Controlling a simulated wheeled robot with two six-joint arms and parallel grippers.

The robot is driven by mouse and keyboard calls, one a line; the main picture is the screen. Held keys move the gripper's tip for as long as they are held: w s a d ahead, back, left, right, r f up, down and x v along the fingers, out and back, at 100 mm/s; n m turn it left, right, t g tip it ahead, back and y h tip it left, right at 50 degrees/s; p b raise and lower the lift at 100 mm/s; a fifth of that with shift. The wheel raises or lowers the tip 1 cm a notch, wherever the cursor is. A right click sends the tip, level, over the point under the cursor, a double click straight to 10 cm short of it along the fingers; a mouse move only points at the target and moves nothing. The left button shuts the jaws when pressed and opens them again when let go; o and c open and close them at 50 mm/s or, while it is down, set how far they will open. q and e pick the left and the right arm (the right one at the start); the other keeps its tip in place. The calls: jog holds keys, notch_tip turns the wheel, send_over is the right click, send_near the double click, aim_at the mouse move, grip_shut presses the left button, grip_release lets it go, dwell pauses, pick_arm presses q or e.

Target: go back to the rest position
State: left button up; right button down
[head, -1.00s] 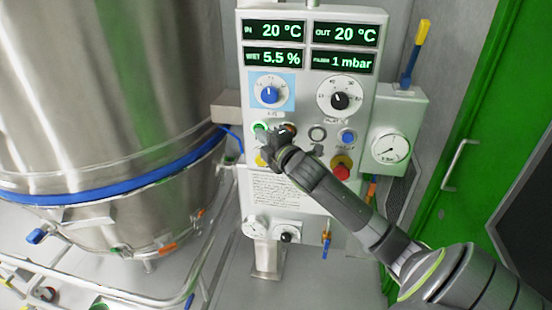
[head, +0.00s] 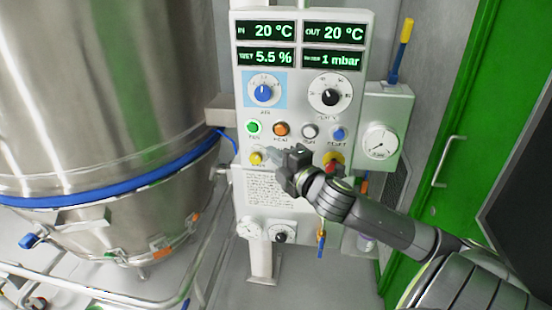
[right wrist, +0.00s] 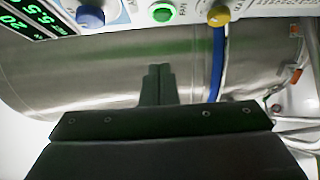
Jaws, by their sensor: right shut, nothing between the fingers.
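My right gripper (head: 276,160) is in front of the lower half of the white control panel (head: 308,80) in the head view. Its fingers are together and empty, pointing left, a little right of the yellow button (head: 256,158). In the right wrist view the closed fingers (right wrist: 158,84) show before the steel vessel, with the green button (right wrist: 162,12) and yellow button (right wrist: 218,14) at the top. The gripper partly covers the panel's printed label and the yellow-ringed red button (head: 333,161). My left gripper is not in view.
A large steel vessel (head: 100,90) with a blue band stands at the left, with pipe rails below. A gauge box (head: 382,140) and lever valve (head: 400,50) are right of the panel. A green door (head: 450,130) is at the far right.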

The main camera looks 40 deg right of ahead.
jog(key=shift+d+f, duration=0.1)
jog(key=shift+f, duration=0.1)
dwell(0.6)
jog(key=d+f+m+g+h, duration=0.25)
jog(key=d+f, duration=0.25)
jog(key=f, duration=0.6)
jog(key=d+f+m+g+h, duration=0.15)
jog(key=d+f+m, duration=0.25)
jog(key=f, duration=0.7)
jog(key=s+d+f+m+g, duration=0.15)
jog(key=s+f, duration=0.25)
jog(key=f, duration=0.5)
jog(key=s+f+m+g, duration=0.2)
jog(key=s+f+g, duration=0.15)
jog(key=f, duration=0.45)
jog(key=s+a+f+m+g+y+b, duration=0.1)
jog(key=s+a+f+m+g, duration=0.15)
jog(key=s+f, duration=0.65)
jog(key=s+a+f+m+g+y, duration=0.15)
jog(key=s+a+f, duration=0.25)
jog(key=s+f, duration=0.45)
jog(key=s+a+f+m+g+y, duration=0.1)
jog(key=s+a+f+m+g, duration=0.1)
jog(key=s+a+f, duration=0.4)
jog(key=s+a+f+m+g, duration=0.1)
jog(key=s+a+f, duration=0.6)
jog(key=s, duration=0.5)
jog(key=shift+s+a+m+g+y, duration=0.3)
jog(key=shift+a+m+g+y, duration=0.1)
jog(key=shift+a, duration=0.2)
